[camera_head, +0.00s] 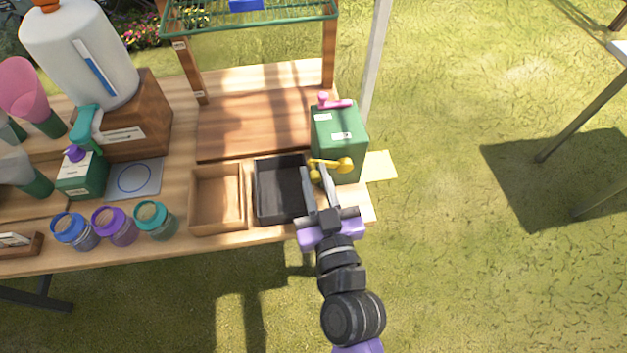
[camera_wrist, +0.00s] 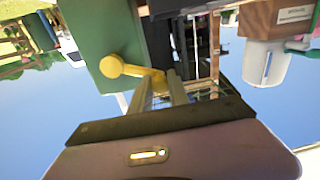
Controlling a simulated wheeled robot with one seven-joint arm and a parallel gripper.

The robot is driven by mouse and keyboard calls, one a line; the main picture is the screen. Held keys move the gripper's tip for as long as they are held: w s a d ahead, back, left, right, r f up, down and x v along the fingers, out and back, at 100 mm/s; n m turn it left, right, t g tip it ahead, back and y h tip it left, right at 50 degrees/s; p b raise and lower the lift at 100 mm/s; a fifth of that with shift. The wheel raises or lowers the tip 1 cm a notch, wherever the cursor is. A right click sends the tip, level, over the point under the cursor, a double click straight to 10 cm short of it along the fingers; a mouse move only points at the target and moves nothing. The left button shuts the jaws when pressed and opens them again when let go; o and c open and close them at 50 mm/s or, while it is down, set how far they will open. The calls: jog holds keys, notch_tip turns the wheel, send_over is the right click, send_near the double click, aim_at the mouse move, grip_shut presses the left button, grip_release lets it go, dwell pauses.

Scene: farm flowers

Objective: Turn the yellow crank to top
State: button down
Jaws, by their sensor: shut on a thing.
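The yellow crank (camera_head: 345,164) is on the near face of a green box (camera_head: 340,135) at the table's right end. Its arm lies roughly level in the head view, with a rounded end at the right and the other end to the left. My gripper (camera_head: 316,169) reaches up from below and is shut on the crank's left end. In the wrist view, the rounded yellow end of the crank (camera_wrist: 112,66) stands out against the green box (camera_wrist: 95,35). My fingertips (camera_wrist: 160,83) are at the crank's other end, which they partly hide.
A pink handle (camera_head: 335,103) is on top of the green box. A black tray (camera_head: 281,216) and a wooden tray (camera_head: 217,230) stand left of my gripper. Several jars (camera_head: 115,227) stand farther left. A metal post (camera_head: 376,50) rises behind the box. Open grass lies right.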

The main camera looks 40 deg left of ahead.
jog(key=shift+w+d+r+m, duration=0.1)
jog(key=shift+r+m, duration=0.2)
jog(key=shift+m, duration=0.3)
jog(key=c, duration=1.3)
grip_release()
jog(key=shift+o, duration=0.2)
jog(key=b+v, duration=0.2)
jog(key=v, duration=0.5)
jog(key=shift+s+d, duration=0.3)
